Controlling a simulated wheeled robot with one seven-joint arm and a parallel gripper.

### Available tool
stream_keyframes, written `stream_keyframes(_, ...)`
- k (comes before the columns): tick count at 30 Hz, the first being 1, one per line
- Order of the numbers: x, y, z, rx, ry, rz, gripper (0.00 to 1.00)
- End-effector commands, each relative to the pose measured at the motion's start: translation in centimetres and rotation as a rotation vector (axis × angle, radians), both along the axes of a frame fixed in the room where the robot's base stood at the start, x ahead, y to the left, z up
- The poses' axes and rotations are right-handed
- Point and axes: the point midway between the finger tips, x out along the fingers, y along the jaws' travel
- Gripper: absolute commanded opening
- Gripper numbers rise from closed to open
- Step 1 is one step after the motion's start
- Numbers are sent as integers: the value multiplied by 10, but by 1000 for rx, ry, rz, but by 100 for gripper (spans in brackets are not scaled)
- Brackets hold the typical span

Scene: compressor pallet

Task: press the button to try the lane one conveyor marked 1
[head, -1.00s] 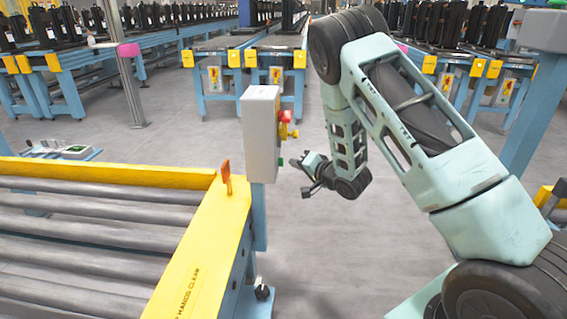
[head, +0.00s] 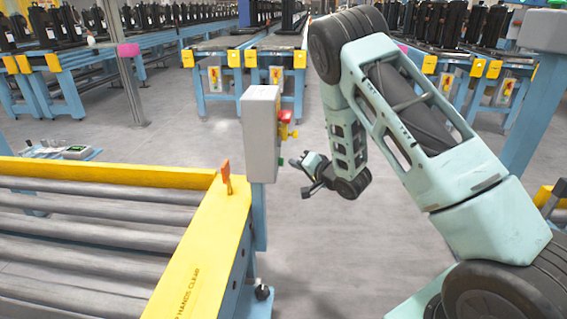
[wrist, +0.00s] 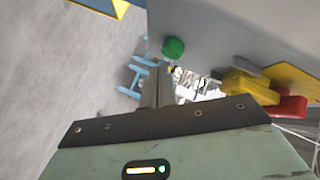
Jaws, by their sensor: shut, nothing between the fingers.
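A grey control box (head: 262,135) stands on a blue post beside the near roller conveyor (head: 100,230). Its right face carries red and yellow controls and a low green button (head: 280,161). My gripper (head: 294,162) is shut and empty, a short way right of the green button, with a small gap in the head view. In the wrist view the shut fingers (wrist: 158,84) point towards the button's lower left. I cannot read a number 1 on the box or conveyor.
The red control (wrist: 292,107) and yellow control (wrist: 250,88) stick out to the right of the fingers in the wrist view. An orange piece (head: 226,177) stands on the conveyor's yellow rail (head: 205,262). Open grey floor lies behind the box.

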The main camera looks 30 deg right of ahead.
Motion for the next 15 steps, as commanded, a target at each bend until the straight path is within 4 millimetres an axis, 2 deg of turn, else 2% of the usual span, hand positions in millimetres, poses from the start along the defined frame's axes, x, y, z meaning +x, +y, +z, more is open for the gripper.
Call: stream_keyframes(15,5,6,0,0,0,0,0)
